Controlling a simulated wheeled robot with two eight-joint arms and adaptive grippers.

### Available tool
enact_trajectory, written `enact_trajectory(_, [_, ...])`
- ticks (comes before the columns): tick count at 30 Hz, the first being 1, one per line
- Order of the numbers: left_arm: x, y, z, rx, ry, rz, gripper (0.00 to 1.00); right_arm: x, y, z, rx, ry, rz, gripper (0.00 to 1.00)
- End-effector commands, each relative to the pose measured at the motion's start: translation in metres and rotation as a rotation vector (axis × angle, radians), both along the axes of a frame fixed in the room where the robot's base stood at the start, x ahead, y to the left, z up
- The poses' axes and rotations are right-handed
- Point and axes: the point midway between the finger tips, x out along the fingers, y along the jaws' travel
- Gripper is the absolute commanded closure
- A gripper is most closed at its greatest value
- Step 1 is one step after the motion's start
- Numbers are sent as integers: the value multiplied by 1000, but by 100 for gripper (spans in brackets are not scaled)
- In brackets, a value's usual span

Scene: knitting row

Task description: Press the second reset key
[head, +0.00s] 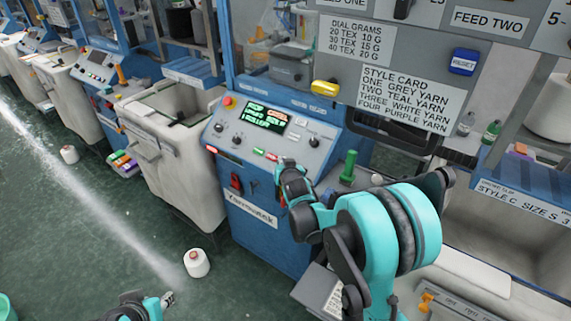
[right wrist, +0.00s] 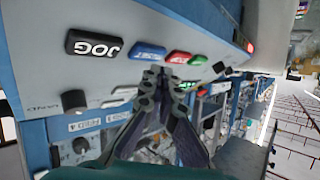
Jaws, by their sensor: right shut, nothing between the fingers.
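My right gripper (head: 286,165) is at the front edge of the blue machine's sloping control panel (head: 222,128). In the right wrist view its fingers (right wrist: 158,78) are shut and empty, with the tips just below a blue key (right wrist: 148,50) that seems to read RESET, upside down. I cannot tell whether they touch it. A black JOG key (right wrist: 93,44) is left of it; green (right wrist: 178,57) and red (right wrist: 198,60) keys are right. Another blue RESET key (head: 463,61) is on the grey upper panel. My left gripper (head: 168,298) is low at the bottom edge, its jaws unclear.
The panel has a lit screen (head: 264,118), knobs and a red button (head: 228,101). A green peg (head: 349,165) stands right of my right gripper. A yellow lever (head: 325,88) is above. A pale bin (head: 165,150) stands left; a yarn cone (head: 196,263) is on the floor.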

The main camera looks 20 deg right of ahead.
Motion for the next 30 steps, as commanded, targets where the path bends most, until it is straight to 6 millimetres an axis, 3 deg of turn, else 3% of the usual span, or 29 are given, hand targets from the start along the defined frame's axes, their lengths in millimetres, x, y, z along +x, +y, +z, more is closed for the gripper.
enact_trajectory(30, [0, 0, -7, 0, 0, 0, 66, 3, -4, -7, 0, 0, 0, 100])
